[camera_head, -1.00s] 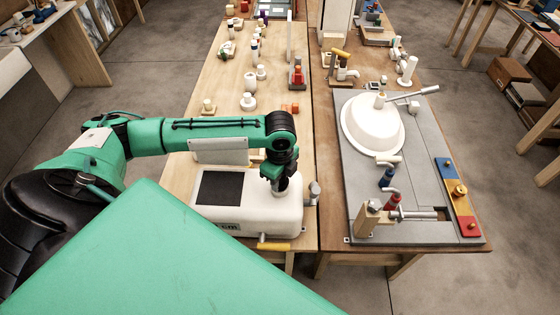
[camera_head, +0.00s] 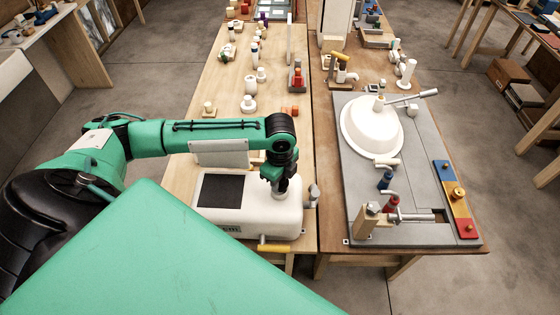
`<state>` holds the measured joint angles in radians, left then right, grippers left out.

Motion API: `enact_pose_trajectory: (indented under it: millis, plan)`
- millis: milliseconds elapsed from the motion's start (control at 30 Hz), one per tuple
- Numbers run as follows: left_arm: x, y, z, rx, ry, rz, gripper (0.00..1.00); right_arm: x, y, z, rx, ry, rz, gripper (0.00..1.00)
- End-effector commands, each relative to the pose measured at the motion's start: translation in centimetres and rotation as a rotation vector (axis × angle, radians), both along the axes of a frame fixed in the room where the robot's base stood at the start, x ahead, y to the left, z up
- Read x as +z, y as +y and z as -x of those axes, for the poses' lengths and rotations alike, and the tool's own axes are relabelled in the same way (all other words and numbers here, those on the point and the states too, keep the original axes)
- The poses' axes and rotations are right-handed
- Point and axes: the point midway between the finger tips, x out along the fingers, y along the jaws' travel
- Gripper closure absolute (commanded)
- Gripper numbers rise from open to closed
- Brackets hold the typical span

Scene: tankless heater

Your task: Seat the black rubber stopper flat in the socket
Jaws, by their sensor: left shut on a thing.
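My left gripper (camera_head: 280,190) points down over the right part of the white heater-like box (camera_head: 258,218), at the near end of the left bench. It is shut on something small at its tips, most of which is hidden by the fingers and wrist. I cannot make out the black rubber stopper's shape, nor whether it touches the box. The socket is not clearly visible; it may be hidden under the gripper. My right gripper is not in view.
A grey cylinder (camera_head: 313,193) stands beside the box, and a yellow-handled lever (camera_head: 273,247) sticks out in front. A raised pale panel (camera_head: 220,154) is behind the box. A grey board with a white dome (camera_head: 371,126) lies on the right bench.

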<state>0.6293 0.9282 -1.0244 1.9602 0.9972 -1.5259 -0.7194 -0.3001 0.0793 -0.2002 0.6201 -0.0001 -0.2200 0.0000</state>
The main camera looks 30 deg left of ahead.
Motion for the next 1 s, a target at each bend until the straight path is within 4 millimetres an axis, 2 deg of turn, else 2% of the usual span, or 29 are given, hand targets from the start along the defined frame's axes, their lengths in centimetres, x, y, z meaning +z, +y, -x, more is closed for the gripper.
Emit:
enact_pose_trajectory:
  millis: [1000]
  plan:
    - [-1.2, 0.0, 0.0, 0.000, 0.000, 0.000, 1.00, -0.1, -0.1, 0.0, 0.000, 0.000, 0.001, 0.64]
